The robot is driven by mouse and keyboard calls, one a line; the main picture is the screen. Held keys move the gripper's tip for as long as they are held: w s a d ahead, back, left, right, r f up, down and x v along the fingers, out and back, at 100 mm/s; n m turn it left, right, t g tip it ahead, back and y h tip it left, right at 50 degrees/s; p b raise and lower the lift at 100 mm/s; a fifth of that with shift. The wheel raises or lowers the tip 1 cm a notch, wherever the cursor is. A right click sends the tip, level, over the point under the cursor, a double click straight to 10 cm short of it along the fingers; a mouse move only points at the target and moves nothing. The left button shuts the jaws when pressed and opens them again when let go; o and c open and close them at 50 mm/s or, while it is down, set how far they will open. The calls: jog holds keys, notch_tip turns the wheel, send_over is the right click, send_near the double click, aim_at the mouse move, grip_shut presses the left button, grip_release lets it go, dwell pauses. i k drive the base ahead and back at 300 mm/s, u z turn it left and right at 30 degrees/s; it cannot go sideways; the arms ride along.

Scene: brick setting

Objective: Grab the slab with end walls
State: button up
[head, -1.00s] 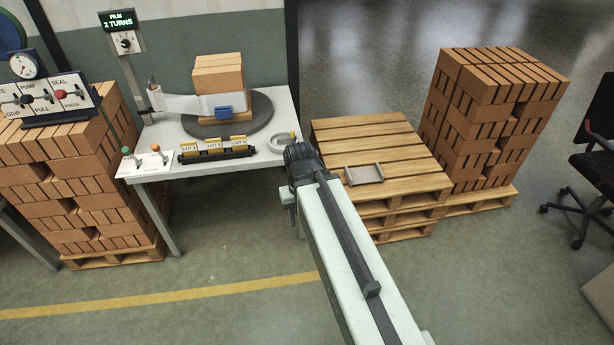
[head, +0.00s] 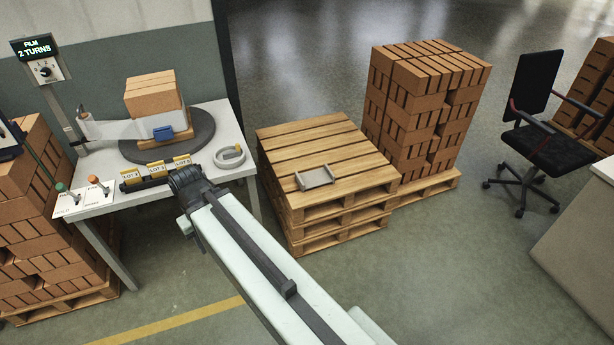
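The slab with end walls (head: 316,178) is a small grey piece with a raised wall at each end. It lies on the front part of the top wooden pallet (head: 335,143) in a stack of pallets, right of the white table. My arm reaches up from the bottom of the head view. Its dark end (head: 190,185) is in front of the table's right part, left of the slab and apart from it. The fingers are hidden or too small to make out, so I cannot see whether they hold anything.
The white table (head: 110,203) carries a dark turntable (head: 205,130) with wrapped bricks (head: 152,95), yellow lot labels (head: 158,168) and a pale ring (head: 229,157). A brick stack (head: 420,110) stands behind the pallets. An office chair (head: 540,140) is at right. Floor right of my arm is clear.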

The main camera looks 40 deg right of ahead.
aim_at(315, 178)
jog(key=i, duration=0.85)
